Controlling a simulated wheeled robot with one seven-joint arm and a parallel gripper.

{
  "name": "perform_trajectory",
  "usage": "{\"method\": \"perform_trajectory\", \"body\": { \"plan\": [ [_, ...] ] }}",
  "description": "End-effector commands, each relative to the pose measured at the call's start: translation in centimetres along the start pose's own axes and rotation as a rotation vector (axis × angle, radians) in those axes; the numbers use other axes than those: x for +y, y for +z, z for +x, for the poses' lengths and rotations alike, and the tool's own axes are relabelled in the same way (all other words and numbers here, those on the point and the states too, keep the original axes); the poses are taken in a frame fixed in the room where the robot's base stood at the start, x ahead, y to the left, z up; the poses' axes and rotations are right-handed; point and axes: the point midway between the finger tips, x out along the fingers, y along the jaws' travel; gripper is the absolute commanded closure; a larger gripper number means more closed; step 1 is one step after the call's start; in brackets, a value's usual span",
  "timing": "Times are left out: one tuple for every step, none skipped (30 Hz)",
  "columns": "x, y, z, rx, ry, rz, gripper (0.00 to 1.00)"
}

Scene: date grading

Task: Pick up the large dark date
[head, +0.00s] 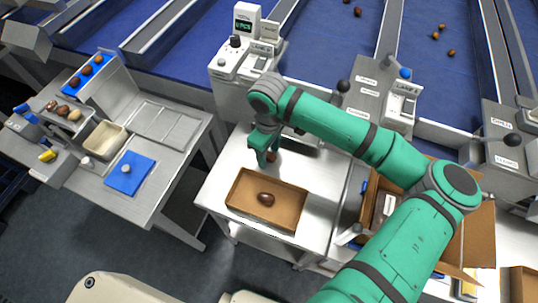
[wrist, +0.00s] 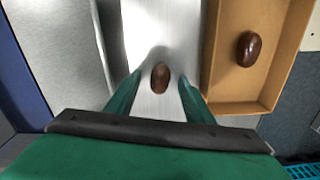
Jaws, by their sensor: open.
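A brown date (wrist: 160,78) lies on the bare metal table top, between my gripper's two fingers in the wrist view. In the head view the same date (head: 272,156) is partly hidden by the fingers. My gripper (head: 265,157) points down at the table behind the tray; its fingers (wrist: 157,95) are apart, one on each side of the date, with no clear contact. A second date (head: 265,198), dark, glossy and slightly larger-looking, lies in the shallow brown tray (head: 236,203). The wrist view shows this dark date (wrist: 249,48) to the right of my gripper.
The tray's raised wall stands close to the right of my fingers in the wrist view. An open cardboard box (head: 482,222) stands to the right. A side bench at left holds several dates, a bin (head: 104,140) and a blue mat (head: 130,175). Blue conveyor lanes run behind.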

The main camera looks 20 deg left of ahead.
Motion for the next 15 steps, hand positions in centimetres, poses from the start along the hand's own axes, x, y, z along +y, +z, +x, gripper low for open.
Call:
{"method": "perform_trajectory", "body": {
  "plan": [
    [0.03,0.05,-0.02,0.0,0.0,0.001,0.52],
    [0.07,0.11,-0.02,0.0,0.0,0.003,0.52],
    [0.08,0.13,-0.03,0.0,0.0,0.003,0.52],
    [0.11,0.19,-0.03,0.0,0.0,0.004,0.57],
    [0.14,0.24,-0.04,0.0,0.0,0.005,0.64],
    [0.16,0.28,-0.04,0.0,0.0,0.006,0.74],
    [0.18,0.31,-0.04,0.0,0.0,0.007,0.81],
    [0.19,0.34,-0.04,0.0,0.0,0.007,0.82],
    [0.21,0.36,-0.05,0.0,0.0,0.008,0.82],
    [0.21,0.38,-0.05,0.0,0.0,0.008,0.82],
    [0.22,0.38,-0.05,0.0,0.0,0.008,0.82],
    [0.21,0.37,-0.05,0.0,0.0,0.008,0.82],
    [0.19,0.34,-0.06,0.0,0.0,0.007,0.82],
    [0.18,0.31,-0.06,0.0,0.0,0.007,0.82],
    [0.15,0.26,-0.06,0.0,0.0,0.006,0.82]
  ]
}}
